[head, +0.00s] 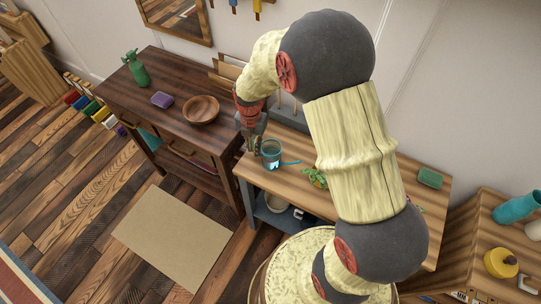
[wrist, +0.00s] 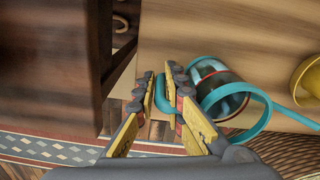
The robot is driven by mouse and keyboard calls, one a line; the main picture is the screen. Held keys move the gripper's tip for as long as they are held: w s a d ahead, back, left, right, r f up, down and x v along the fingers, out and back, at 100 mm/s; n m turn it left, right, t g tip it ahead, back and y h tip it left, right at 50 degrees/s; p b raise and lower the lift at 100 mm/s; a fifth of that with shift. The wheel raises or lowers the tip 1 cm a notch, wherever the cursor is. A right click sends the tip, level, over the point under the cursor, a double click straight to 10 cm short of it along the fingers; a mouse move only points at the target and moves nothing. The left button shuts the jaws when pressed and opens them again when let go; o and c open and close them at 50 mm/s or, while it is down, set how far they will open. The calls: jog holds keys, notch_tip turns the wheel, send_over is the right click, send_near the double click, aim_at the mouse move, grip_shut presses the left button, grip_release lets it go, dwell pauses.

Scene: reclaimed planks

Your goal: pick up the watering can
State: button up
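The watering can (head: 271,154) stands on the light wooden bench (head: 300,177), its thin teal spout pointing right. In the wrist view the can (wrist: 218,88) has a dark, shiny body, teal rims and a reddish band, with a large teal loop on its right. My gripper (head: 254,147) is at the can's left side, low over the bench's left end. In the wrist view my gripper (wrist: 164,78) is open, with a teal handle part (wrist: 160,95) between its fingers. Some gap shows beside the handle; whether a finger touches it I cannot tell.
A dark wooden cabinet (head: 147,97) stands close on the left, with a wooden bowl (head: 201,110), a purple block (head: 162,100) and a green spray bottle (head: 136,70). A plant (head: 317,178) is right of the can. A green block (head: 430,178) lies farther right.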

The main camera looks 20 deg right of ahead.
grip_shut()
jog(key=shift+r, duration=0.15)
dwell(0.6)
jog(key=shift+r+p, duration=0.45)
jog(key=shift+r, duration=0.55)
jog(key=s+a+r+p, duration=0.2)
jog(key=s+r+p, duration=0.3)
jog(key=s+r, duration=0.5)
jog(key=shift+s+a+r+p, duration=0.25)
jog(key=shift+s+a+p, duration=0.1)
jog(key=shift+s, duration=1.3)
